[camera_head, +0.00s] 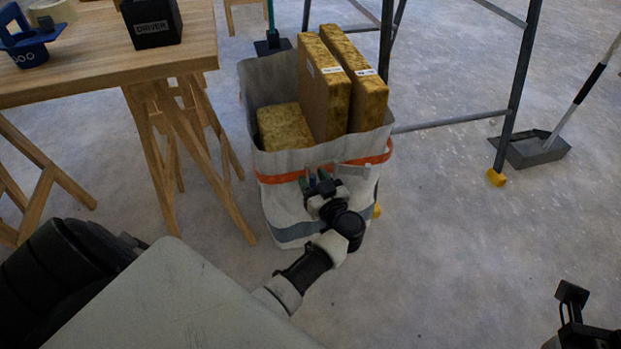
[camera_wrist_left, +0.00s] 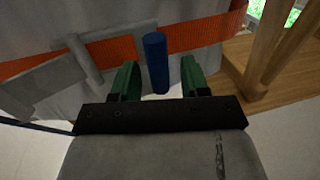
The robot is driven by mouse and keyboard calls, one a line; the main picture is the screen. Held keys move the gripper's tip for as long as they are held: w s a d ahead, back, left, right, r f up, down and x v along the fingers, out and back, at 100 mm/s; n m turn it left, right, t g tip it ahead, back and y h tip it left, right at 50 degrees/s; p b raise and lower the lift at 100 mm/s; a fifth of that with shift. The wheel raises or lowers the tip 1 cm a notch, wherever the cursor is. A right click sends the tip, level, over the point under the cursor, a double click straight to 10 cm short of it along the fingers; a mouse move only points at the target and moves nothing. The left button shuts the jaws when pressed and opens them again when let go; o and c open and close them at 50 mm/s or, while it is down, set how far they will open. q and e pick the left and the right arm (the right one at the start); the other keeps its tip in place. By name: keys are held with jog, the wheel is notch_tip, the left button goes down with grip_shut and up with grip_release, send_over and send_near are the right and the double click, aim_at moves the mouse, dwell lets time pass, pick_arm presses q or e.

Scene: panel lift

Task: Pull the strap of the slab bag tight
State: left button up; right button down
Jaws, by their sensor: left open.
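The slab bag (camera_head: 285,205) is pale, open-topped and stands on the floor holding several yellow-brown slabs. Its orange strap (camera_head: 280,178) runs around it below the rim and crosses the left wrist view (camera_wrist_left: 210,32). A grey buckle-like plate (camera_wrist_left: 110,50) lies on the strap. My left gripper (camera_head: 314,178) is at the bag's near side, by the strap. In the left wrist view its green fingers (camera_wrist_left: 158,78) are open, with a blue upright handle (camera_wrist_left: 155,60) between them and visible gaps on both sides. My right gripper (camera_head: 572,300) is partly visible at the lower right, away from the bag.
A wooden table (camera_head: 90,65) on trestle legs stands left of the bag, bearing a black DRIVER box (camera_head: 152,22) and a blue tool (camera_head: 25,42). Metal frame legs (camera_head: 515,90) stand behind. A dustpan (camera_head: 535,148) lies right.

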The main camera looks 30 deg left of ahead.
pick_arm(q)
jog(key=shift+x, duration=1.15)
grip_shut()
